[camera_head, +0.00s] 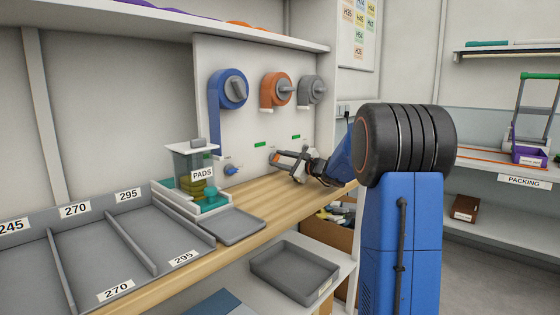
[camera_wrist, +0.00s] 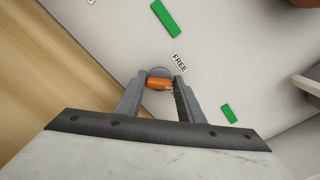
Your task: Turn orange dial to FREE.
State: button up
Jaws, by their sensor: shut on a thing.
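The orange dial (camera_wrist: 158,84) sits on the white panel, between the two fingers of my gripper (camera_wrist: 161,88) in the wrist view. The gripper is shut on it. A FREE label (camera_wrist: 180,62) is on the panel just beyond the dial. Part of another label beside the right finger is covered. In the head view my gripper (camera_head: 277,158) reaches to the lower panel, and the dial is mostly hidden by the fingers. I cannot tell exactly which mark the dial points to.
A blue dial (camera_head: 231,170) sits left on the same panel. Blue, orange (camera_head: 276,90) and grey grinder housings are above. A PADS dispenser (camera_head: 195,172) and a grey tray (camera_head: 233,226) stand on the wooden bench to the left. An open box lies below the bench.

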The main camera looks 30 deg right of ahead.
jog(key=shift+n, duration=0.3)
jog(key=o, duration=1.1)
jog(key=shift+c, duration=0.2)
jog(key=shift+s, duration=0.1)
jog(key=v, duration=1.7)
jog(key=shift+s, duration=0.15)
